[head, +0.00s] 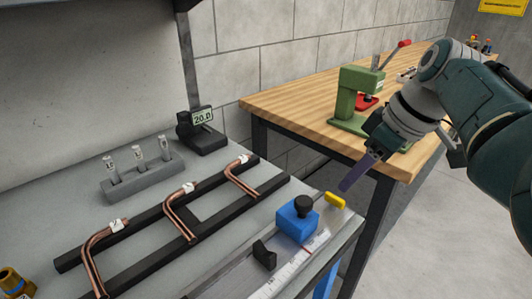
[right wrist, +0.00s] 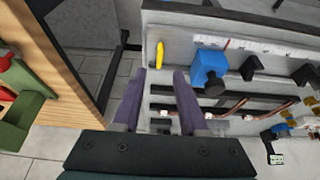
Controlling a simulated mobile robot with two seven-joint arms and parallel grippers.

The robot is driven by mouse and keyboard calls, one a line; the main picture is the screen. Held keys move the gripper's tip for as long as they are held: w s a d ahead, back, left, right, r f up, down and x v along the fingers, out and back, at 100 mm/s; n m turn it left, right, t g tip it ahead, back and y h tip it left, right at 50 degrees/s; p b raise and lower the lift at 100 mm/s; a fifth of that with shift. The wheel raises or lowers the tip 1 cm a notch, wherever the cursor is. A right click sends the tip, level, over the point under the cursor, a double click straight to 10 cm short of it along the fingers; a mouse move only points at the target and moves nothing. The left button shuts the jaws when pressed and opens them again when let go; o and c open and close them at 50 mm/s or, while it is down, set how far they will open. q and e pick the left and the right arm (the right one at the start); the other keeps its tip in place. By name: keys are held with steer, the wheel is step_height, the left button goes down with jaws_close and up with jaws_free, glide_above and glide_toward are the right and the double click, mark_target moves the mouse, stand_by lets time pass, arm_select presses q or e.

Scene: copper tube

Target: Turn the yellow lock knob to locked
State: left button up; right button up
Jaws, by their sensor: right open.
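The yellow lock knob (head: 335,201) is a small elongated piece at the right end of the grey bench, beside the blue block (head: 297,222) with its black round knob. In the right wrist view the yellow knob (right wrist: 159,55) lies ahead of my fingers, slightly left of the blue block (right wrist: 209,70). My right gripper (head: 360,172) is above and to the right of the yellow knob in the head view, apart from it. In the right wrist view its purple fingers (right wrist: 163,95) are spread with nothing between them. My left gripper is not in view.
A ruler scale (head: 292,270) and a black stop (head: 264,256) lie along the bench front. Bent copper tubes (head: 180,215) rest on a black rack behind. A wooden table (head: 300,105) with a green press (head: 352,98) stands at the back right, across a gap.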

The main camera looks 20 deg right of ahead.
mark_target(336, 197)
steer(key=b+x, duration=0.2)
steer(key=x, duration=0.4)
steer(key=shift+w+f, duration=0.1)
steer(key=shift+f, duration=0.1)
jaws_close()
stand_by(0.4)
